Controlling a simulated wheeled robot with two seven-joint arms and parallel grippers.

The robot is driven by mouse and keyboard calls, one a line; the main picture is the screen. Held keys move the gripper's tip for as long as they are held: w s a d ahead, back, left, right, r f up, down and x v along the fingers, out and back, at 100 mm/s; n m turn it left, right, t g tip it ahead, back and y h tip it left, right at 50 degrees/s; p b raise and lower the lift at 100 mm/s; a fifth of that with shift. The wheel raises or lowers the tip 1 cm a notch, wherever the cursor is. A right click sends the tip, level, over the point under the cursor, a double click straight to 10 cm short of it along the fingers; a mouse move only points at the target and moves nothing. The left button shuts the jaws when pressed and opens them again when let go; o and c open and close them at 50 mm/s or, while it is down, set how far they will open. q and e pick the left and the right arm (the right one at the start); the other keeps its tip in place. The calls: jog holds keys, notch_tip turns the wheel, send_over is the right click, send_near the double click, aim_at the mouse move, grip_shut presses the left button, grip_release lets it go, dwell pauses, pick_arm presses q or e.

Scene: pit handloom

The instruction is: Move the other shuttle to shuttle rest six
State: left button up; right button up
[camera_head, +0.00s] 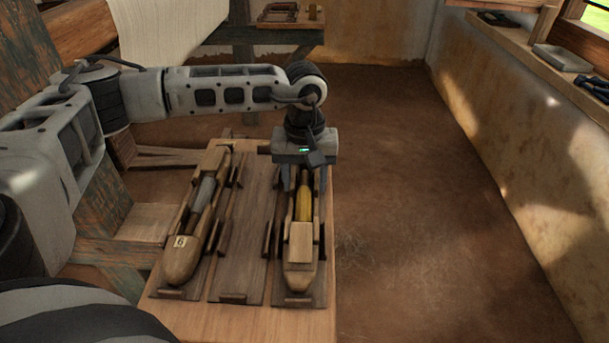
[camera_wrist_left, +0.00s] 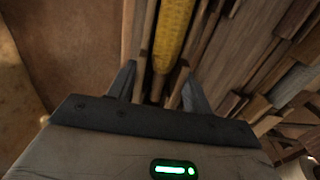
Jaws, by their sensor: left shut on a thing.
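A wooden shuttle with a yellow bobbin (camera_head: 301,242) lies lengthwise in the right-hand rest (camera_head: 300,300) on the bench. It also shows in the left wrist view (camera_wrist_left: 171,40). My left gripper (camera_head: 303,182) points down at its far part, with one finger on each side, and is shut on it. In the left wrist view the fingers (camera_wrist_left: 160,85) straddle the shuttle's walls. A second wooden shuttle with a grey bobbin (camera_head: 183,258) lies in the left-hand rest, with a small numbered tag, perhaps a 6. The middle rest (camera_head: 238,262) is empty. My right gripper is out of view.
The rests stand on a wooden bench (camera_head: 230,322) with low upright pegs beside them. Loom timber and white cloth (camera_head: 165,30) are at the upper left. A small shelf with items (camera_head: 290,22) stands at the back. Bare floor (camera_head: 420,200) lies to the right, before a wall.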

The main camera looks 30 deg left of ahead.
pick_arm(q)
jog(key=shift+f, duration=0.15)
jog(key=o, duration=1.2)
jog(key=shift+o, duration=0.2)
jog(key=shift+r+p, duration=2.75)
jog(key=shift+r, duration=1.3)
jog(key=shift+f, duration=0.1)
